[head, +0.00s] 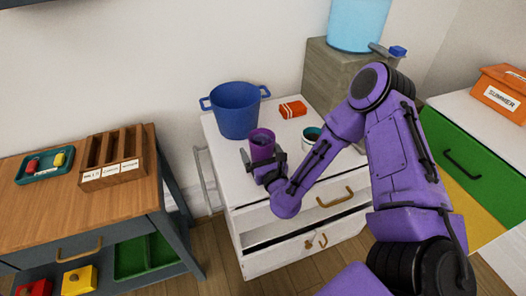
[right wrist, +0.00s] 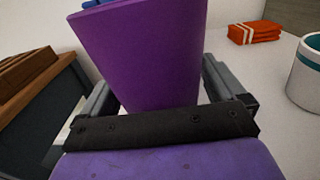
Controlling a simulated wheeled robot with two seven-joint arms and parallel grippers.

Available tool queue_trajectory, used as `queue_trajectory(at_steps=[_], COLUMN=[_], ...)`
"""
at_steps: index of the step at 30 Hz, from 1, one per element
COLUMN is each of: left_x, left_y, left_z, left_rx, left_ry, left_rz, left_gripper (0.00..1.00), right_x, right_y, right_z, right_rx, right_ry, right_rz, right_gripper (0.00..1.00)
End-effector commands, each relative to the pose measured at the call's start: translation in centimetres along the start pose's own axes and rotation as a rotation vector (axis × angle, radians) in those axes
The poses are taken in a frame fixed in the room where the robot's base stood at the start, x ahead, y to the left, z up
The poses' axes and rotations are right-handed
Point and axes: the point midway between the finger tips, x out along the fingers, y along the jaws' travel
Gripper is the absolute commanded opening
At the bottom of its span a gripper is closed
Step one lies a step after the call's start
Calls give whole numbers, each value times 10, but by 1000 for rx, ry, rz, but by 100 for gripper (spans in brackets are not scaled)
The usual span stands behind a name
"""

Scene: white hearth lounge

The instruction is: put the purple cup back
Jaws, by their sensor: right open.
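The purple cup (head: 262,143) is upright at the front left part of the white cabinet top (head: 232,170). My right gripper (head: 264,162) is at the cup's near side, low down, with its jaws open. In the right wrist view the purple cup (right wrist: 145,55) fills the middle, with an open finger (right wrist: 228,80) on its right and the other on its left. The cup's base is hidden by the gripper, so I cannot tell whether it rests on the top. My left gripper is not in view.
A blue two-handled pot (head: 237,110) stands behind the cup. A red-orange folded cloth (head: 292,109) and a white mug with a teal inside (head: 311,134) are to the right. The cabinet's upper drawer (head: 280,226) is partly open. A wooden slotted box (head: 113,152) sits on the left table.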

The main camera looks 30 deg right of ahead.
Motion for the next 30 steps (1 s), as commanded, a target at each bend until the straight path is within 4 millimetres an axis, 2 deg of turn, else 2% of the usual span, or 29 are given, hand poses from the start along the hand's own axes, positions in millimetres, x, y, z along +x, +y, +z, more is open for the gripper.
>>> queue_trajectory(at_steps=[2,5,12,13,15,21,30], left_x=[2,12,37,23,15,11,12], left_y=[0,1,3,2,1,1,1], left_z=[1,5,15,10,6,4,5], left_rx=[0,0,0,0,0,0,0], left_ry=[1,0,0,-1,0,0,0], left_rz=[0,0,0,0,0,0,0], left_gripper=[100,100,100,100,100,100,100], right_x=[-9,-33,-101,-103,-110,-120,-120], right_y=[0,0,0,0,0,0,0], right_z=[0,-3,-4,6,6,3,2], right_rx=[1,2,3,-3,-5,-1,0], right_ry=[1,2,3,0,-1,1,0], right_rz=[1,1,2,2,3,0,0], right_gripper=[97,97,97,97,97,97,97])
